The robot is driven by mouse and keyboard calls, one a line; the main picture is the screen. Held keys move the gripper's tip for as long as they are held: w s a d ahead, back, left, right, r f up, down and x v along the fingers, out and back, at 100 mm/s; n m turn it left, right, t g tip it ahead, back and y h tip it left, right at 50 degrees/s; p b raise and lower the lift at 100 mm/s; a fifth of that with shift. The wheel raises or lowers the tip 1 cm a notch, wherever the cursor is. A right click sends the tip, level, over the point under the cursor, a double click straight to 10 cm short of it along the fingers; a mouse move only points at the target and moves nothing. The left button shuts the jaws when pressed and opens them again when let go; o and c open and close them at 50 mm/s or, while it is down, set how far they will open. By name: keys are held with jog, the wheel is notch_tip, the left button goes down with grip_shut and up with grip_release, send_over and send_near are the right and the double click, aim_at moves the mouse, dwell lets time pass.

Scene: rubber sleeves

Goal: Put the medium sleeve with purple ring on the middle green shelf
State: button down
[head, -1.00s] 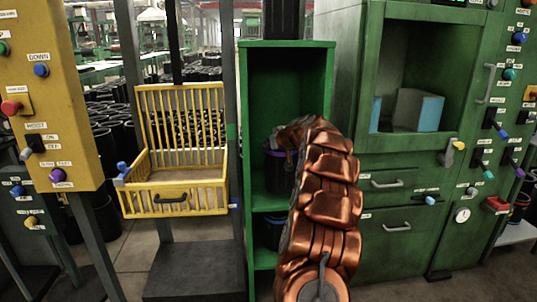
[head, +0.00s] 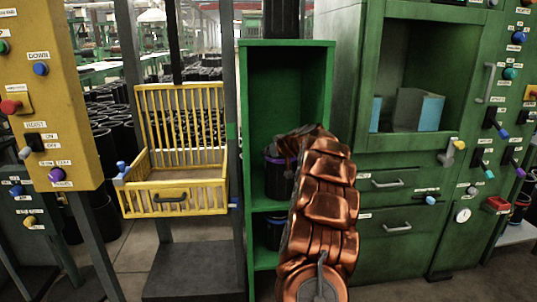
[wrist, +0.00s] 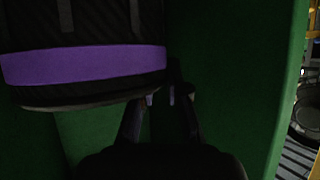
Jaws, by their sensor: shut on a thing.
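The medium black sleeve with a purple ring (head: 277,178) is upright inside the green shelf unit, in the middle compartment. Its base is at or just above the middle green shelf (head: 268,204); I cannot tell whether it touches. In the wrist view the sleeve (wrist: 85,68) fills the upper left, its purple band clear. My gripper (wrist: 161,98) is shut on the sleeve's wall at the rim beside the band. In the head view my copper-coloured arm hides the fingers and the sleeve's right side.
Another dark sleeve (head: 273,233) stands in the compartment below. The shelf unit's green side walls (head: 326,90) are close on both sides. A yellow basket (head: 177,197) hangs to the left, and a green machine cabinet (head: 385,215) stands to the right.

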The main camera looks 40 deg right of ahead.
jog(key=shift+f, duration=0.1)
jog(key=c, duration=1.2)
grip_release()
jog(key=shift+r, duration=0.2)
jog(key=v, duration=1.2)
jog(key=shift+f+p, duration=0.1)
jog(key=shift+p, duration=0.2)
